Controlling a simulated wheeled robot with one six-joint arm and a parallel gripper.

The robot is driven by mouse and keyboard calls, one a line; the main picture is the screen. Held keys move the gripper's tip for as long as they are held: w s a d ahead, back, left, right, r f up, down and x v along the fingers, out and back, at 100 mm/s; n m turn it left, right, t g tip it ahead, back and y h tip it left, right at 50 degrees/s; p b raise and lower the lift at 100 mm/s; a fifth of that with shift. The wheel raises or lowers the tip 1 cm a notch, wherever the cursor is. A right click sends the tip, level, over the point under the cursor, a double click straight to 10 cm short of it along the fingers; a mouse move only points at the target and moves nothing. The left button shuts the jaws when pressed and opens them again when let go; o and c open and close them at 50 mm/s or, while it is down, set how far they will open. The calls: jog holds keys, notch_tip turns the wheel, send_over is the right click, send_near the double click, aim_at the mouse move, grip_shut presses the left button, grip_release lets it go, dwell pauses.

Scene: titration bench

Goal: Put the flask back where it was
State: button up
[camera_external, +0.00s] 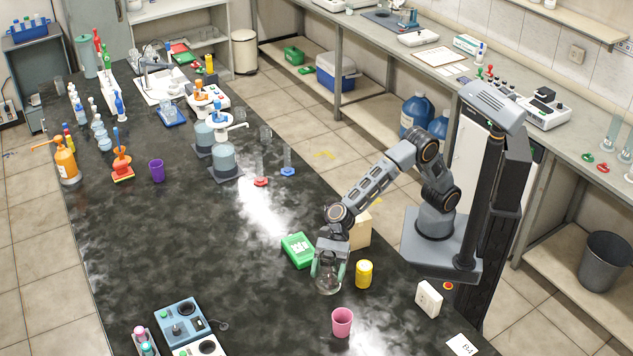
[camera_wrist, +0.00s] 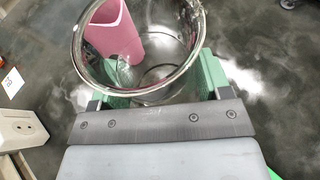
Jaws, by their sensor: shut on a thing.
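The clear glass flask (camera_external: 327,284) is on or just above the dark bench, below my arm; I cannot tell whether its base touches the bench. My gripper (camera_external: 328,268) is shut on it, with a green finger on either side. In the wrist view the flask's open round mouth (camera_wrist: 137,82) faces the camera, and the green fingers of my gripper (camera_wrist: 152,88) show at its sides. The flask looks empty. A pink cup (camera_wrist: 115,35) shows beyond the glass there.
The same pink cup (camera_external: 342,322) stands in front of the flask. A yellow jar (camera_external: 364,274) is close on the right, a green box (camera_external: 298,250) close behind left. A white socket box (camera_external: 429,299) stands near the right edge. The bench (camera_external: 240,275) is clear to the left.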

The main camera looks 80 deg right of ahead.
aim_at(319, 291)
jog(key=f, duration=0.1)
jog(key=w+a+f, duration=0.1)
jog(key=a+f, duration=0.1)
jog(key=shift+w+a, duration=0.1)
jog(key=shift+w, duration=0.2)
notch_tip(319, 291, down, 2)
jog(key=shift+w+a+f, duration=0.1)
jog(key=shift+a+f, duration=0.05)
jog(key=shift+f+b, duration=0.35)
jog(key=shift+f, duration=0.3)
jog(key=shift+f, duration=0.15)
jog(key=o, duration=1)
jog(key=shift+o, duration=0.2)
jog(key=v, duration=1.2)
